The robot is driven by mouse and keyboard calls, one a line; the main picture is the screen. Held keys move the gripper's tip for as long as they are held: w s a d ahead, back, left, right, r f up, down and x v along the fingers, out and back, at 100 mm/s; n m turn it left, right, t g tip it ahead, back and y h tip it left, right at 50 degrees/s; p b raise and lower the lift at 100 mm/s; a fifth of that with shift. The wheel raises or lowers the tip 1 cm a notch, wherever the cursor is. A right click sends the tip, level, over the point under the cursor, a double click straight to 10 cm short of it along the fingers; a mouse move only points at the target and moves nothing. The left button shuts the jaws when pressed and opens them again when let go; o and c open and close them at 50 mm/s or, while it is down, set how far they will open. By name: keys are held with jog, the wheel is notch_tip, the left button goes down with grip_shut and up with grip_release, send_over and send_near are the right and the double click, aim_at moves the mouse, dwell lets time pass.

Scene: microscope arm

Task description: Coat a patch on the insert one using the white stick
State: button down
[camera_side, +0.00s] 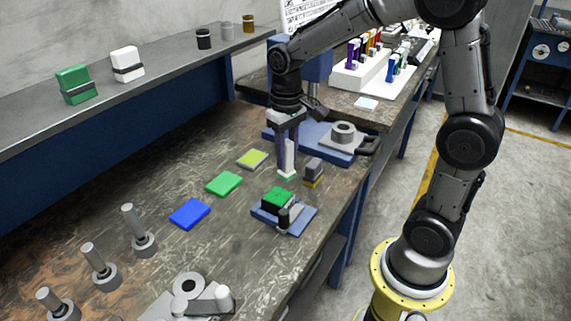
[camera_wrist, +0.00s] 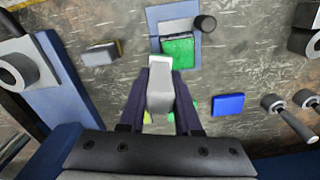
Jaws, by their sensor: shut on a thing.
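My gripper (camera_side: 288,145) points down with its dark purple fingers shut on a white stick (camera_side: 290,158). The stick stands upright, its lower end low over the bench; a pale green edge shows there, and I cannot tell whether it touches the bench. In the wrist view the stick (camera_wrist: 160,95) lies between my gripper's fingers (camera_wrist: 161,76). A green block (camera_side: 278,196) sits on a blue fixture plate (camera_side: 298,222), just in front of the stick in the side view. No label shows which piece is insert one. The green block (camera_wrist: 178,50) also shows in the wrist view.
A grey block with a yellow base (camera_side: 313,172) stands close right of the stick. Yellow (camera_side: 252,159), green (camera_side: 224,184) and blue (camera_side: 190,213) flat pieces lie to the left. A blue base with a grey ring (camera_side: 343,133) is behind. Upright grey pegs (camera_side: 133,228) stand front left.

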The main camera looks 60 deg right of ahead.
aim_at(287, 142)
jog(key=shift+r, duration=2.3)
